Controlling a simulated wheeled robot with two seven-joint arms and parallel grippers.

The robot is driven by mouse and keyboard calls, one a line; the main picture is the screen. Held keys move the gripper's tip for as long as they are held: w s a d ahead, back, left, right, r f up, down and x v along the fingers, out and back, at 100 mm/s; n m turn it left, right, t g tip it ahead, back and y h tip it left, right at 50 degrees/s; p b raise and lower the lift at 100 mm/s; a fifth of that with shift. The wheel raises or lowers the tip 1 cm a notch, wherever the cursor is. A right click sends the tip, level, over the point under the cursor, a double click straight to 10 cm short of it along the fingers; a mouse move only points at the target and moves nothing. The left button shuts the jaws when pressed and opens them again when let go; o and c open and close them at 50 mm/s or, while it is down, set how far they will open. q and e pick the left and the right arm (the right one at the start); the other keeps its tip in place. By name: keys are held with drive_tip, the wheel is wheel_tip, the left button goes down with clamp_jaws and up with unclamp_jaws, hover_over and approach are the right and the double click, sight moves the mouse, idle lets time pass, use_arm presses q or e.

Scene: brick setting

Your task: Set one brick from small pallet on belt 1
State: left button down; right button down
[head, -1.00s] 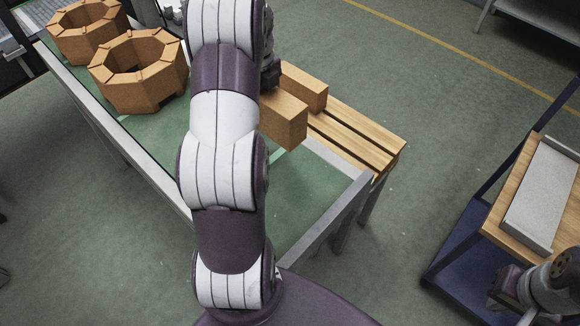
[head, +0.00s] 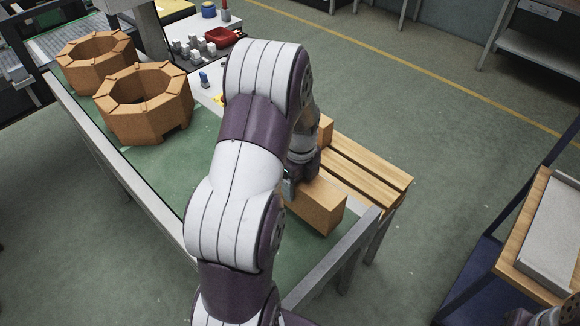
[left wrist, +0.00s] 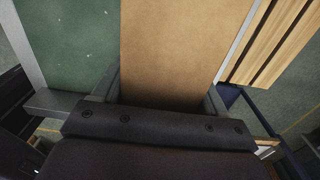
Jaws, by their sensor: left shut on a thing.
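My left gripper (head: 291,188) is shut on a tan brick (head: 318,204) over the near end of the green belt (head: 165,168), beside the small slatted pallet (head: 365,165). I cannot tell whether the brick touches the belt. In the left wrist view the brick (left wrist: 172,45) lies between the two fingers, with green belt to its left and pallet slats (left wrist: 275,45) to its right. Another brick (head: 326,130) sits on the pallet, partly hidden by my arm.
Two octagonal brick rings (head: 146,105) (head: 95,60) stand farther up the belt. A metal frame rail (head: 335,258) edges the belt's near end. A blue cart with a wooden top (head: 520,225) and grey tray stands at the right. Open floor lies between pallet and cart.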

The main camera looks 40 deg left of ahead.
use_arm(q)
drive_tip(key=shift+f, duration=1.85)
drive_tip(key=shift+c, duration=0.2)
unclamp_jaws()
drive_tip(key=shift+s+f, duration=0.15)
